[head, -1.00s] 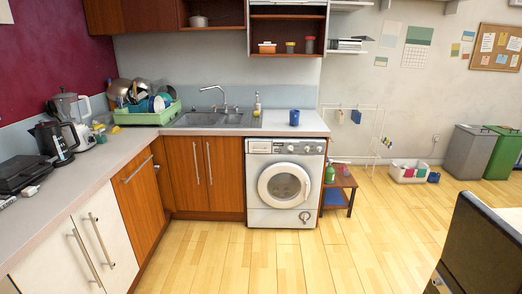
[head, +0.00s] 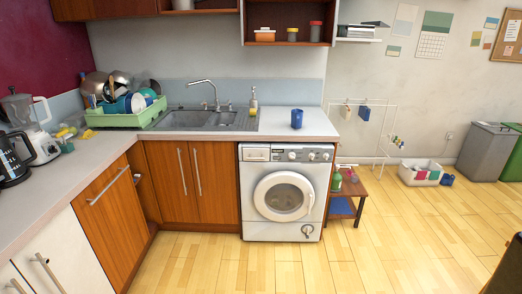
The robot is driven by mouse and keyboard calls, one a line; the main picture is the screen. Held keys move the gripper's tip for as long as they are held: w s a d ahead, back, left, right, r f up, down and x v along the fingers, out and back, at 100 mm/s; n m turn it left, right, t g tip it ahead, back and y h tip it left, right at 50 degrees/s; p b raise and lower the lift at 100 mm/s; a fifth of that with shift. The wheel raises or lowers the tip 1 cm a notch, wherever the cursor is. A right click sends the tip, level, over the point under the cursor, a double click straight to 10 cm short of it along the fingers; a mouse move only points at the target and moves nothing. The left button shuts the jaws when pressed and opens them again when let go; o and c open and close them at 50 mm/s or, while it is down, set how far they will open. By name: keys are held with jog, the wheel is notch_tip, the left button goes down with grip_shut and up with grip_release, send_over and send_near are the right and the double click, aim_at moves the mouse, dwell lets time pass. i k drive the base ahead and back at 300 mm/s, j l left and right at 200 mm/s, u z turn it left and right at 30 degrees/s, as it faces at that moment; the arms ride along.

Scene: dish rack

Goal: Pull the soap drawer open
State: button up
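The soap drawer (head: 256,154) is at the upper left of the white washing machine (head: 257,224) in the head view. Its front looks flush with the machine's panel, so it appears shut. The round door (head: 284,197) of the machine looks closed. The machine stands under the counter, right of the wooden cupboard doors. My gripper is not in view.
A small side table (head: 352,190) stands right of the machine. The wooden floor (head: 270,265) in front is clear.

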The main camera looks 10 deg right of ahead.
aim_at(250, 153)
jog(key=i+l+z, duration=0.2)
jog(key=i, duration=2.45)
jog(key=j, duration=0.1)
